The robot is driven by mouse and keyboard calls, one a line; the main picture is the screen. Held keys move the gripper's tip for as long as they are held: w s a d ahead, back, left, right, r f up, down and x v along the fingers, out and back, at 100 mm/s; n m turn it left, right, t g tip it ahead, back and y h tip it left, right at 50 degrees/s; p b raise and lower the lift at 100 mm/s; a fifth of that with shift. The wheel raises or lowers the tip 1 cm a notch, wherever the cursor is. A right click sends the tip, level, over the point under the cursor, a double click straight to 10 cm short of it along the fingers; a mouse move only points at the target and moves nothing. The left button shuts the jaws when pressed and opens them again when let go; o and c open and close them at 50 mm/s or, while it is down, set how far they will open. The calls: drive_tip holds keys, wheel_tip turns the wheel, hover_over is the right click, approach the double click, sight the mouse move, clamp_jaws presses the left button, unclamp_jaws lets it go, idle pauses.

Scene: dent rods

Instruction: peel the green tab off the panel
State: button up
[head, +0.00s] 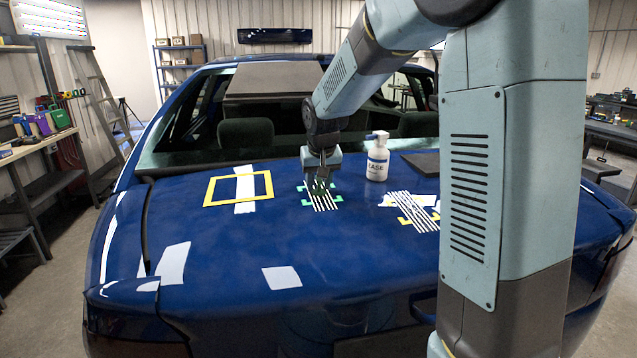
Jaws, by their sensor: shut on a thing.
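The green tab (321,187) shows as a small green patch at my fingertips, over the blue car panel (225,265). My gripper (320,183) points down at the middle of the panel and is shut on the tab. The fingers hide part of it, and I cannot tell how much of the tab still touches the panel. Just below the gripper lies a black-and-white striped patch (324,203) with green corner marks around it.
A yellow square frame (207,192) lies left of the gripper, over a white strip. A white pump bottle (378,160) stands close on the right. A second striped patch (413,211) with yellow marks lies further right. White patches (282,277) lie on the front of the panel.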

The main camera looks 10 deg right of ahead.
drive_tip(key=shift+s+r, duration=0.2)
drive_tip(key=shift+r, duration=3.35)
drive_tip(key=shift+a, duration=0.1)
